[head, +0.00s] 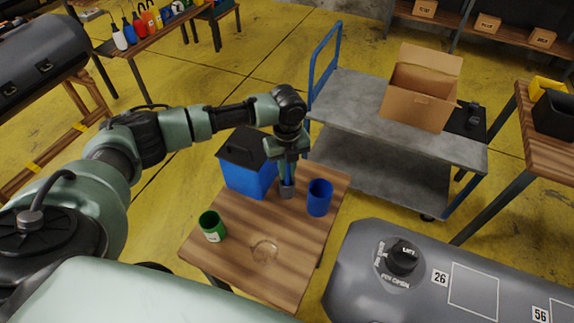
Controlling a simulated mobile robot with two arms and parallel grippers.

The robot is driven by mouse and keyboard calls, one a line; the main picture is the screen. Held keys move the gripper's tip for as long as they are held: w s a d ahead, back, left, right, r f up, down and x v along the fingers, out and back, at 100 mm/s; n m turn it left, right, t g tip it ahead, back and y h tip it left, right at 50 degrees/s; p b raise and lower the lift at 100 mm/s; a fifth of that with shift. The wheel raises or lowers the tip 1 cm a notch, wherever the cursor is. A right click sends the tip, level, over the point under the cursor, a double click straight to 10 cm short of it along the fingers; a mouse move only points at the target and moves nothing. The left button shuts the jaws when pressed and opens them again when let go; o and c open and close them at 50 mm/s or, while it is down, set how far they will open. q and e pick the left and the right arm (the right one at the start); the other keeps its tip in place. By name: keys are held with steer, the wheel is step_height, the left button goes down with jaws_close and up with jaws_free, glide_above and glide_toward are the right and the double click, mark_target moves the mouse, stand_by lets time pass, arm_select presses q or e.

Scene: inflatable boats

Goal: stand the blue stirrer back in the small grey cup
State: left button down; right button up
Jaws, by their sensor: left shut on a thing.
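My left gripper (287,156) points down over the small wooden table and is shut on the blue stirrer (287,172). The stirrer hangs upright below the fingers, and its upper part is hidden by them. The small grey cup (287,191) stands on the table directly below the gripper. The stirrer's lower end meets the cup's mouth in the picture; I cannot tell how far inside it is. My right gripper is not in view.
A blue cup (319,198) stands close right of the grey cup, and a blue bin with a black lid (248,165) close left. A green can (212,227) and a clear round dish (265,251) are nearer. A grey cart (365,105) stands behind, a grey inflatable tube (440,280) at right.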

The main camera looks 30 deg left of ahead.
arm_select(q)
steer(key=shift+f, duration=0.25)
steer(key=c, duration=1.3)
jaws_free()
